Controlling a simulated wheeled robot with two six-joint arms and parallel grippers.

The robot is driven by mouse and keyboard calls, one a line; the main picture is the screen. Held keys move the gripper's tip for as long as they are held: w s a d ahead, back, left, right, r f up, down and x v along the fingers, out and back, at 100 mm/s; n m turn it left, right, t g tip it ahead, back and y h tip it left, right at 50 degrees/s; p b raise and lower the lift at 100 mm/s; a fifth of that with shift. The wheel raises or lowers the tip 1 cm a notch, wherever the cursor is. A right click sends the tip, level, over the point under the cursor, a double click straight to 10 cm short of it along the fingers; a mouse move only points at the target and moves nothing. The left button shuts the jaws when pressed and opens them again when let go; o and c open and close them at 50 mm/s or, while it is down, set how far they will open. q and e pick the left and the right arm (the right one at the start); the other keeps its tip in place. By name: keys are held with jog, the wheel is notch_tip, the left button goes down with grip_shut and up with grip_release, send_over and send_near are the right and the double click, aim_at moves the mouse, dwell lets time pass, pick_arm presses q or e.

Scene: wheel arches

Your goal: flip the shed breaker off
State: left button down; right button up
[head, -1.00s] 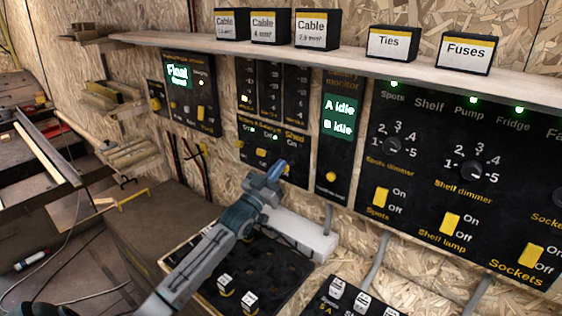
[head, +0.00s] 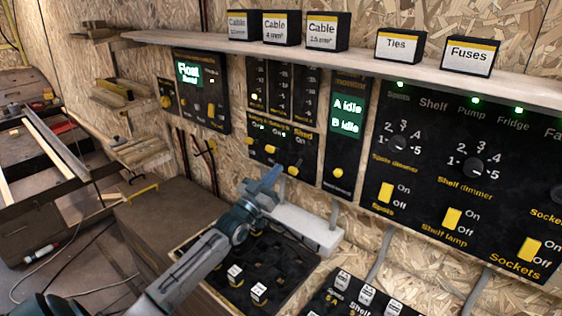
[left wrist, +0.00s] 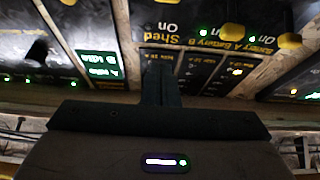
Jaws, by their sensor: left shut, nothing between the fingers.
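The black breaker panel (head: 283,141) is on the wall under the shelf, with Battery A, Battery B and Shed labels. The shed breaker's yellow lever (head: 293,170) sits lower than the Battery A lever (head: 253,147) and Battery B lever (head: 270,150). Green lamps glow at both batteries; I see none lit at Shed. My left gripper (head: 272,174) is shut and empty, just below and left of the shed lever, apparently apart from it. In the left wrist view, the shut fingers (left wrist: 160,85) point at the upside-down Shed label (left wrist: 160,38). My right gripper is not in view.
A white box-like ledge (head: 308,230) juts out below the panel, close to my left arm. A black tray (head: 210,285) with small labelled blocks lies underneath. The monitor panel (head: 343,130) is right of the breakers, and the shelf (head: 360,66) overhangs them.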

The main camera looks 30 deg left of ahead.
pick_arm(q)
jog(key=s+f, duration=0.3)
jog(key=f, duration=0.1)
jog(key=shift+a+f, duration=0.1)
jog(key=shift+a, duration=0.15)
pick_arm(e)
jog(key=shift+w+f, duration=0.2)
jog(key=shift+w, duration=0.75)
pick_arm(q)
jog(key=shift+s+f, duration=0.1)
